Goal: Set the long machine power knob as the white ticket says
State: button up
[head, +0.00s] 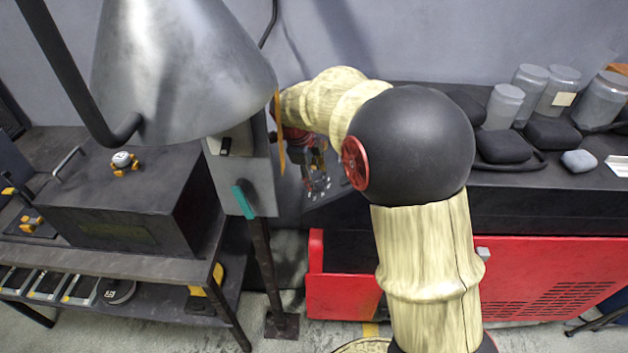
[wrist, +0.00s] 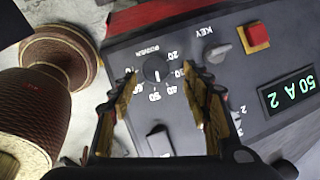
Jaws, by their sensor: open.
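My gripper (wrist: 160,80) is open over a dark control panel (wrist: 125,45), its fingers on either side of the black POWER knob (wrist: 156,69) in the wrist view. I see no clear grip on the knob. Numbers ring the knob, upside down in the picture; its white pointer line points downward there, roughly toward 50. In the head view my gripper (head: 318,187) is partly hidden beside the long red and black machine (head: 545,275); the knob cannot be made out there. A white paper (head: 618,165), perhaps the ticket, lies at the far right, unreadable.
A brown ribbed object (wrist: 40,110) stands left. A metal lamp shade (head: 180,70) hangs near my arm.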

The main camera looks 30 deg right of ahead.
notch_tip(320, 180, up, 8)
jog(key=shift+f, duration=0.25)
jog(key=shift+o, duration=0.2)
